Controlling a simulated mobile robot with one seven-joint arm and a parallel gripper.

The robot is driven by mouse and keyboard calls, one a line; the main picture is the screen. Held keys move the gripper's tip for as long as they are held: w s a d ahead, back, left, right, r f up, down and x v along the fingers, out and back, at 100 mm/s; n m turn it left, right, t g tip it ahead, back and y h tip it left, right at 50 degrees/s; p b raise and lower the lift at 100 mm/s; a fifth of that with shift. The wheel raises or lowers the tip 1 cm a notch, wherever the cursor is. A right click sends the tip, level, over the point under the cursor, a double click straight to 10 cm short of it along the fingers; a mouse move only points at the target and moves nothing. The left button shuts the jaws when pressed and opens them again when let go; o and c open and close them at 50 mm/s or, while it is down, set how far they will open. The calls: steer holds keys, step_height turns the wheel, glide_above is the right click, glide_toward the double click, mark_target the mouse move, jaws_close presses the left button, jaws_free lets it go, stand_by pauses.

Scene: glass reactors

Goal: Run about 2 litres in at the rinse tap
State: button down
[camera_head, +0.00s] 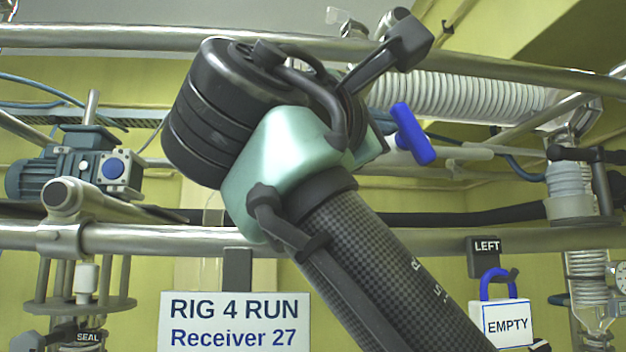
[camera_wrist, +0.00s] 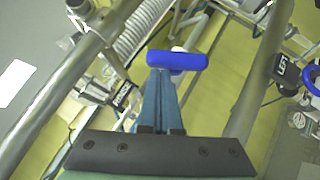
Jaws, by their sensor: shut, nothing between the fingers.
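A blue T-shaped tap handle (camera_head: 413,135) shows just right of my wrist in the head view. No label naming it as the rinse tap is readable. In the wrist view the blue handle (camera_wrist: 178,61) lies crosswise just beyond my fingertips, with a pale stem behind it. My gripper (camera_wrist: 161,76) is shut and empty, its fingers pointing at the left half of the handle. I cannot tell whether they touch it. In the head view my own arm hides the fingers.
Steel rails (camera_head: 400,238) cross in front and above. A white ribbed hose (camera_head: 460,95) runs behind. A sign reading RIG 4 RUN Receiver 27 (camera_head: 234,322), a LEFT tag (camera_head: 487,246), an EMPTY lock tag (camera_head: 506,324) and a motor (camera_head: 75,170) hang around my arm.

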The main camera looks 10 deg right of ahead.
steer(key=shift+r+m+g+p, duration=0.4)
steer(key=shift+m+g+p, duration=0.1)
steer(key=shift+m, duration=0.3)
steer(key=shift+d+r, duration=0.3)
steer(key=shift+r, duration=0.5)
stand_by(0.6)
steer(key=shift+p, duration=0.3)
